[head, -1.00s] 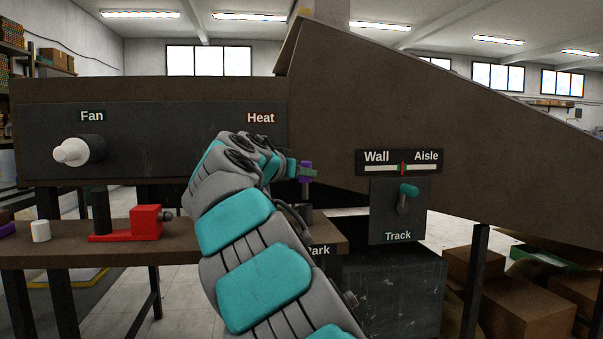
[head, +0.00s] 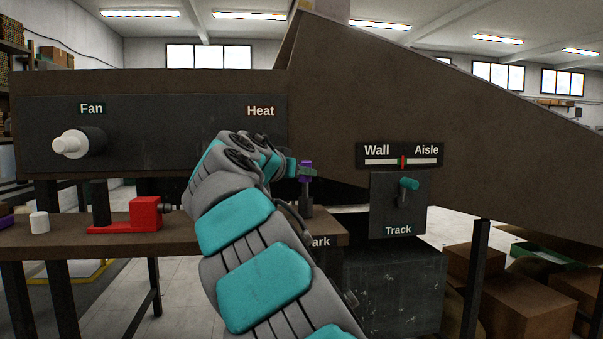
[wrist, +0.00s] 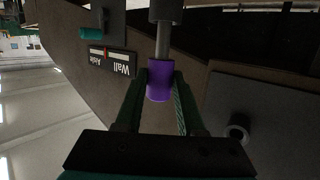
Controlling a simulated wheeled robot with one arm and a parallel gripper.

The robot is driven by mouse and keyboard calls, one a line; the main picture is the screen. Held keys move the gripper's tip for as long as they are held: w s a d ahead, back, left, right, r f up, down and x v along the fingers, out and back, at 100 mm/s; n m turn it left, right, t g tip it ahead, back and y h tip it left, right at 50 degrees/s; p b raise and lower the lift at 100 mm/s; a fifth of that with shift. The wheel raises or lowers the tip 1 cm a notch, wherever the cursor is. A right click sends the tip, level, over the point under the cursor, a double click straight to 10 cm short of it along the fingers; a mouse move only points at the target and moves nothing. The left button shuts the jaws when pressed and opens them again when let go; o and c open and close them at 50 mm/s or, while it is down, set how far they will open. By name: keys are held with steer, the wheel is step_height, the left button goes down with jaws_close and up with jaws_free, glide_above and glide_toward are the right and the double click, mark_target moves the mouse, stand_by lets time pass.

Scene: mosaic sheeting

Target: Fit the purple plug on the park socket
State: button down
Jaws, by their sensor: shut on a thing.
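The purple plug (head: 305,168) is between the fingers of my gripper (head: 304,172), which is shut on it. In the wrist view the purple plug (wrist: 160,78) sits upright in line with a grey pin and a dark cylinder, with my gripper's fingers (wrist: 158,100) on both sides. The park socket (head: 306,208) is a dark post on the bench, directly below the plug. It also shows in the wrist view as the dark cylinder (wrist: 166,10). The grey pin joins the two in view; I cannot tell how deep it sits. My arm covers part of the Park label.
The Fan socket (head: 92,142) holds a white plug (head: 70,145). A bare dark stub (wrist: 237,132) stands out from the panel by Heat. A Track lever (head: 408,186) is to the right.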

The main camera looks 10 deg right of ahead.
mark_target(304, 189)
steer(key=shift+f+b, duration=2)
steer(key=shift+f, duration=0.1)
steer(key=shift+c, duration=2.2)
jaws_free()
steer(key=shift+v, duration=3.9)
